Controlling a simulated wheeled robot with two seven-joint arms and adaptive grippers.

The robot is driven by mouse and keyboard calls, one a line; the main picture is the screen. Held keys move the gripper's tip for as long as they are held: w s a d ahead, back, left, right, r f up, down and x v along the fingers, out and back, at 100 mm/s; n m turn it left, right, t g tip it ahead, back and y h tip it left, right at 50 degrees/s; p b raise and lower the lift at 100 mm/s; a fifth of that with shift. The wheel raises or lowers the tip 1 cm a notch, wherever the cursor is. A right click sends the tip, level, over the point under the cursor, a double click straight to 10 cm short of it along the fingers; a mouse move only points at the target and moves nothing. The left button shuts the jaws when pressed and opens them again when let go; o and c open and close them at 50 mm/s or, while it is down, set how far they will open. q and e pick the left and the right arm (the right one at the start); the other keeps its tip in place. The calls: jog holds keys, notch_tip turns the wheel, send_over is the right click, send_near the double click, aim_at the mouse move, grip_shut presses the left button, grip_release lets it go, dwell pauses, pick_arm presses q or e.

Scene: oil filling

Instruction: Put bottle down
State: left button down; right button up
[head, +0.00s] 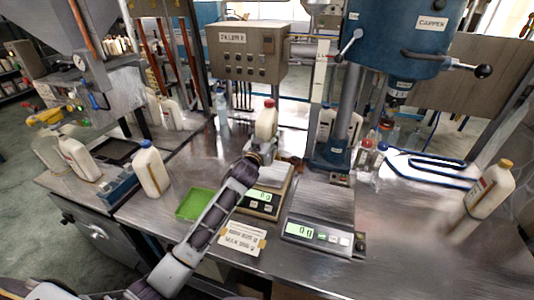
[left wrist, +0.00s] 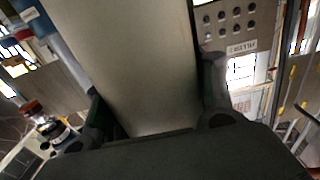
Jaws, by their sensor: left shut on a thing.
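A cream bottle with a red cap (head: 267,119) is upright in the middle of the head view. My left gripper (head: 262,150) is shut around its lower part, and the arm hides some of the base area. In the left wrist view the pale bottle body (left wrist: 140,60) fills the space between the two dark fingers (left wrist: 155,115). The left scale (head: 259,207), with a lit display, lies just in front of and below the gripper. I cannot tell whether the bottle's base touches anything. My right gripper is not in view.
A second scale (head: 322,235) stands to the right with an empty plate. A green tray (head: 195,204) and a paper sign (head: 243,238) lie at the front. A blue-capped bottle (head: 152,172) stands left, a yellow-capped one (head: 490,190) far right.

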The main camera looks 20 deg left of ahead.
pick_arm(q)
jog(key=shift+f, duration=1.15)
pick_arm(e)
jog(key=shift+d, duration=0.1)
pick_arm(q)
jog(key=shift+f, duration=1.85)
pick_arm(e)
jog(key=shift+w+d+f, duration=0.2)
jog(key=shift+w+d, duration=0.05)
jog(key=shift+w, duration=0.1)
pick_arm(q)
jog(key=shift+f+b, duration=0.15)
jog(key=shift+b, duration=0.2)
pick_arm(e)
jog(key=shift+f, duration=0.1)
